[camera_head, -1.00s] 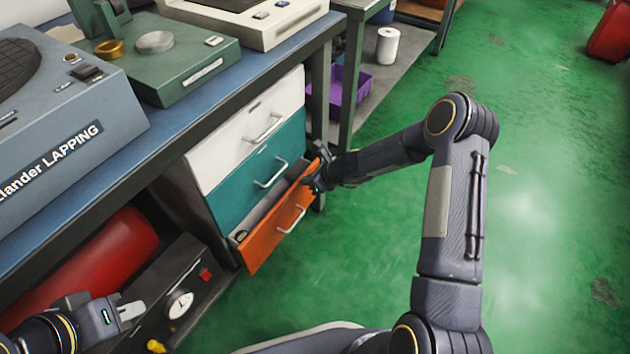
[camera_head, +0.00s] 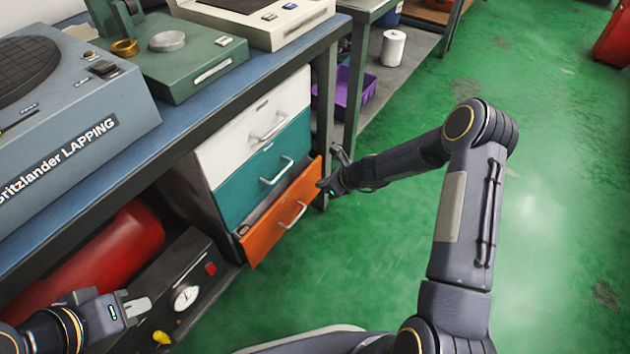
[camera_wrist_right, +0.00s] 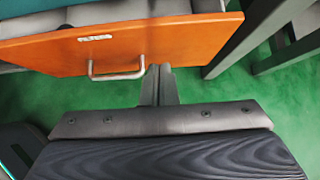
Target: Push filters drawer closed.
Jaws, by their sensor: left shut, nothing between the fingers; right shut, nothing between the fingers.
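The orange-fronted drawer (camera_head: 282,217) is the lowest of the cabinet's three drawers and stands slightly open. A narrow strip of its inside shows behind the front. In the right wrist view its orange front (camera_wrist_right: 180,42) carries a small label and a metal handle (camera_wrist_right: 116,75). My right gripper (camera_head: 323,185) is shut and empty at the drawer front's right end, and its fingers (camera_wrist_right: 158,70) reach the lower part of the front beside the handle. Touching cannot be told for certain. My left gripper (camera_head: 137,306) is shut and empty at the lower left, away from the drawer.
Above it, the teal drawer (camera_head: 265,172) and white drawer (camera_head: 255,120) are shut. A red cylinder (camera_head: 110,250) and a dark box with a gauge (camera_head: 185,297) lie under the bench at left. A table leg (camera_head: 325,110) stands close behind my right gripper.

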